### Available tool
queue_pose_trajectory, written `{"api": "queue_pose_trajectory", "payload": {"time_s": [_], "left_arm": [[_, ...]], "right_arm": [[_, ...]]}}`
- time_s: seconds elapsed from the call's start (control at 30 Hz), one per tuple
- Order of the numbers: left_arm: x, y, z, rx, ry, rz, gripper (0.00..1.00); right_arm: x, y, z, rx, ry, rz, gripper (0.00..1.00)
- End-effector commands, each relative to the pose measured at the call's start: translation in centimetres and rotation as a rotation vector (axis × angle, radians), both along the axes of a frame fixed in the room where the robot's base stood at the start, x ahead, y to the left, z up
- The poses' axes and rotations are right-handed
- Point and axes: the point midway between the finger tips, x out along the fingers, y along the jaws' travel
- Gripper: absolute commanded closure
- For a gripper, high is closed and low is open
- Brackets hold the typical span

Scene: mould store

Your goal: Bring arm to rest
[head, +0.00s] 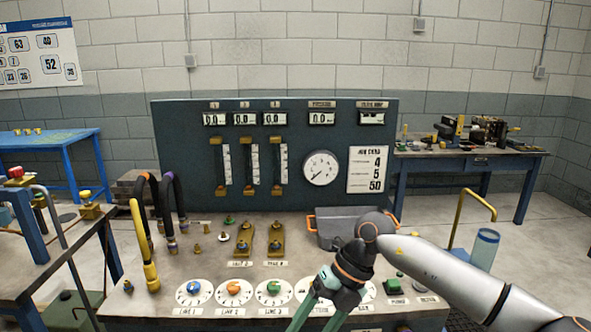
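My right arm comes in from the right, its pale grey link ending at a dark rounded joint. My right gripper (317,312) points down and left over the front of the bench panel (215,258). Its two green fingers stand apart, with panel surface and a dial showing between them. I see nothing held between them, but the fingertips are cut off by the lower edge. The fingers and wrist hide part of the dials on the right. My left arm and gripper are not in view.
Dials including a blue-knobbed one (193,293) line the panel's front. Looped hoses (142,245) rise at left; a grey bin (338,222) sits behind my wrist. An upright gauge board (300,135) stands behind. A cluttered table (470,160) is back right, a blue table (50,142) back left.

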Motion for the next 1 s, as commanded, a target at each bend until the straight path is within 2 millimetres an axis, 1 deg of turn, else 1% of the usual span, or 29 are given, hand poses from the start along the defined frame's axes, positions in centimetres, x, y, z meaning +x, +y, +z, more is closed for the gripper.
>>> {"api": "queue_pose_trajectory", "payload": {"time_s": [0.03, 0.07, 0.1, 0.17, 0.2, 0.3, 0.33, 0.4, 0.47, 0.57, 0.6, 0.67, 0.73, 0.77, 0.87, 0.93, 0.97, 1.0], "left_arm": [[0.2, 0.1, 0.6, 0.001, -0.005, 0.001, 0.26], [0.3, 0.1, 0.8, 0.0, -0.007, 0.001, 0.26], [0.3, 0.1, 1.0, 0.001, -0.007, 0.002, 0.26], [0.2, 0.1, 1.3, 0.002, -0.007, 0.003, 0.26], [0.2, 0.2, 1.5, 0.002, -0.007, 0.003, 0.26], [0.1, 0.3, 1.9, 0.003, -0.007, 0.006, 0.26], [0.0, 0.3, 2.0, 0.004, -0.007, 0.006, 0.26], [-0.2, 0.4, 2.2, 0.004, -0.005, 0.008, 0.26], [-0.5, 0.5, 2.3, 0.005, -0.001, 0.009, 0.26], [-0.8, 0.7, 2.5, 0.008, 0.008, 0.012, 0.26], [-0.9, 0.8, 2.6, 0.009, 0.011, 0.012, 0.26], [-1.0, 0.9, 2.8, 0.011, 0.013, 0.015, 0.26], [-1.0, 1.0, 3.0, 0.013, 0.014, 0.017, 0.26], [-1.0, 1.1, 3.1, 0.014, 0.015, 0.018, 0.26], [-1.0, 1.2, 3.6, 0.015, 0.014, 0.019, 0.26], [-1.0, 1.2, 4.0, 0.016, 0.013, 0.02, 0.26], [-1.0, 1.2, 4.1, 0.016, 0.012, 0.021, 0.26], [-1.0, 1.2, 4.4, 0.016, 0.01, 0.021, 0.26]], "right_arm": [[-1.5, 2.2, -0.4, 0.103, 0.042, 0.013, 0.31], [-2.3, 3.6, -0.5, 0.172, 0.064, 0.014, 0.31], [-3.4, 5.3, -0.4, 0.268, 0.095, 0.01, 0.31], [-4.9, 7.7, 0.1, 0.415, 0.146, -0.009, 0.31], [-5.7, 9.1, 0.6, 0.513, 0.18, -0.032, 0.31], [-7.0, 11.6, 2.4, 0.746, 0.265, -0.122, 0.31], [-7.2, 12.1, 2.9, 0.812, 0.289, -0.159, 0.31], [-7.2, 12.7, 4.1, 0.957, 0.348, -0.257, 0.31], [-6.9, 12.7, 5.0, 1.069, 0.397, -0.358, 0.31], [-5.8, 11.7, 5.7, 1.232, 0.476, -0.555, 0.31], [-5.3, 11.0, 5.7, 1.286, 0.507, -0.644, 0.31], [-4.4, 9.6, 5.2, 1.353, 0.552, -0.785, 0.31], [-3.5, 7.6, 4.0, 1.415, 0.602, -0.962, 0.31], [-3.2, 6.7, 3.3, 1.433, 0.623, -1.042, 0.31], [-2.8, 3.1, 0.1, 1.464, 0.691, -1.316, 0.31], [-3.1, 0.5, -2.7, 1.456, 0.736, -1.516, 0.31], [-3.5, -0.7, -4.1, 1.443, 0.756, -1.603, 0.31], [-4.2, -2.2, -6.0, 1.42, 0.779, -1.716, 0.31]]}}
